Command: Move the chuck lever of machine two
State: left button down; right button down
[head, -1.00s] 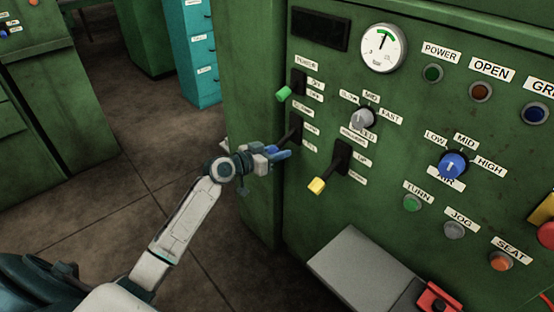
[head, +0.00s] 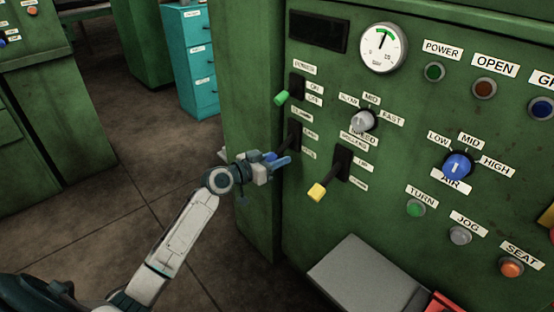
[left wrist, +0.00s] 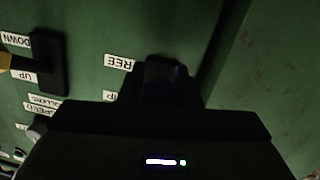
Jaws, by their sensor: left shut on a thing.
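The chuck lever (head: 293,139) is the dark middle lever on the green machine panel, between a green-tipped lever and a yellow-tipped lever. My left gripper (head: 280,161) is at its outer end, with blue fingers shut on it; the fingers hide the lever's tip. In the left wrist view the dark lever slot (left wrist: 163,72) shows just beyond my gripper, beside upside-down labels partly reading "REE" and "IP". My right gripper is not in view.
The green-tipped lever (head: 282,98) is close above my gripper and the yellow-tipped lever (head: 317,191) close below right. Knobs and buttons fill the panel's right side. A grey shelf (head: 365,277) juts out below. Open floor lies to the left.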

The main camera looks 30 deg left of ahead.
pick_arm(q)
jog(key=c, duration=1.1)
grip_release()
jog(key=shift+f, duration=0.1)
jog(key=shift+o, duration=0.2)
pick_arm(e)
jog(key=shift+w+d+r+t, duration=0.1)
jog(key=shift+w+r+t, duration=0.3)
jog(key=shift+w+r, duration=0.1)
pick_arm(q)
jog(key=v, duration=1)
jog(key=shift+s+a, duration=0.2)
jog(key=shift+s, duration=0.1)
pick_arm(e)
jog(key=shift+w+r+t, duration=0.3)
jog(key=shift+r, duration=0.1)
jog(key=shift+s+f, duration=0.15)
